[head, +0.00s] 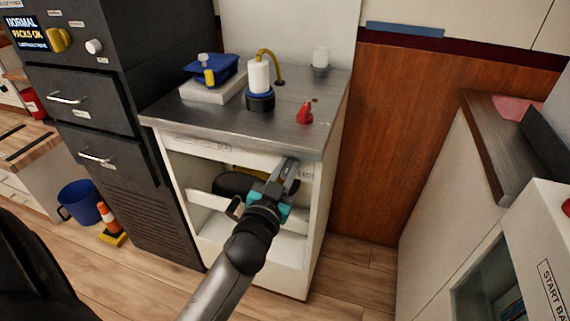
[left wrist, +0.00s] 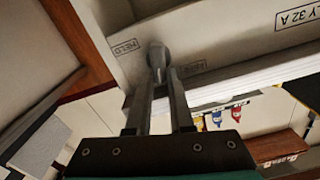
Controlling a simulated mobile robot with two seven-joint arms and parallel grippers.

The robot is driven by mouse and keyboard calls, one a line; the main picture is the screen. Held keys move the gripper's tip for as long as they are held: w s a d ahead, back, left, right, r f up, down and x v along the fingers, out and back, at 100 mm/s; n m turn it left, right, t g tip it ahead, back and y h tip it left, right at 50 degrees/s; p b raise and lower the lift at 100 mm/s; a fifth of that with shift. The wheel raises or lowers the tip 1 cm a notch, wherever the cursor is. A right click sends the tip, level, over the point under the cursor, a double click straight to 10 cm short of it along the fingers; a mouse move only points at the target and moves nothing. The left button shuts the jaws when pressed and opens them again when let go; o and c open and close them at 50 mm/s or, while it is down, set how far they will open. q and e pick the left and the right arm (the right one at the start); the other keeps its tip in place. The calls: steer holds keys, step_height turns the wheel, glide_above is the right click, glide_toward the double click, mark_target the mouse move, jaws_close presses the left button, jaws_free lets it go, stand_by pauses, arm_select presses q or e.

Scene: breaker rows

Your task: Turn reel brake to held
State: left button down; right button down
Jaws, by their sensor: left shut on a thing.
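My left gripper (head: 288,172) reaches up to the front of the white cabinet (head: 312,225), just under its metal top. In the left wrist view its fingers (left wrist: 159,80) are shut on a small grey lever (left wrist: 157,53), which I take to be the reel brake. A label reading HELD (left wrist: 125,47) is on the panel at the left of the lever; a second label (left wrist: 190,68) at its right is too blurred to read. A dark reel (head: 234,185) sits inside the open cabinet, partly hidden by my gripper. My right gripper is not in view.
The metal worktop (head: 215,115) holds a blue container (head: 210,69), a white bottle (head: 259,75) and a red knob (head: 304,113). A black drawer unit (head: 100,125) stands at the left. A blue bucket (head: 80,203) and an orange cone (head: 109,218) are on the floor.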

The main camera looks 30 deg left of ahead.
arm_select(q)
steer(key=m, duration=0.2)
steer(key=m+p, duration=0.1)
steer(key=shift+w+d+m, duration=0.1)
steer(key=shift+d+m, duration=0.2)
steer(key=shift+m, duration=0.1)
steer(key=shift+w+d+f+m+p, duration=0.15)
steer(key=shift+f+m, duration=0.1)
steer(key=shift+m, duration=1.65)
steer(key=shift+s+d+f+m+p, duration=0.1)
steer(key=shift+d+f+m+p, duration=0.15)
steer(key=shift+m, duration=1.65)
steer(key=shift+w+d+f+m+p, duration=0.1)
steer(key=shift+f+m, duration=0.2)
steer(key=shift+m, duration=1.6)
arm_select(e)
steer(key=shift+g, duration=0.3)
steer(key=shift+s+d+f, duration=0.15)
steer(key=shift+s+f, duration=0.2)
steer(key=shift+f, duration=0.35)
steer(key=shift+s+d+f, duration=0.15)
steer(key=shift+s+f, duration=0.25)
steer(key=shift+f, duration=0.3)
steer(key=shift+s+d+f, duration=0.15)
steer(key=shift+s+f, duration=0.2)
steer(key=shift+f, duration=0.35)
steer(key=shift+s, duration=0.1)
